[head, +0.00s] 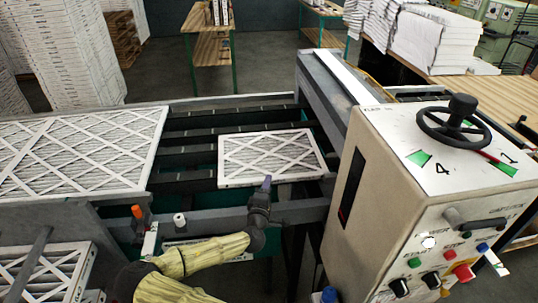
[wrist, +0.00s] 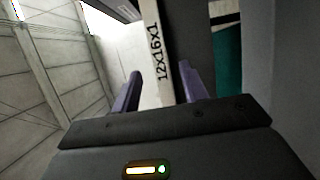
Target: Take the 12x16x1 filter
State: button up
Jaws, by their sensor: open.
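The 12x16x1 filter (head: 270,157) is a small white-framed panel with pleats and a crossed lattice. It lies flat on the dark slats of the conveyor. In the wrist view its white edge (wrist: 150,22) carries the printed label 12x16x1. My gripper (head: 266,183) is at the filter's near edge in the head view. In the wrist view my gripper (wrist: 159,72) is open, with a purple finger on either side of the labelled edge. I cannot tell whether the fingers touch it.
A larger lattice filter (head: 80,150) lies to the left, and another filter (head: 45,270) sits lower at left. A control box (head: 420,190) with a handwheel stands close on the right. Bare slats (head: 230,120) lie behind the small filter.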

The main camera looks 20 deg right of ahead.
jog(key=p+x, duration=0.1)
jog(key=x, duration=0.3)
jog(key=shift+w+f+p, duration=0.15)
jog(key=shift+w+p, duration=0.05)
jog(key=shift+p, duration=0.1)
grip_shut()
dwell(0.3)
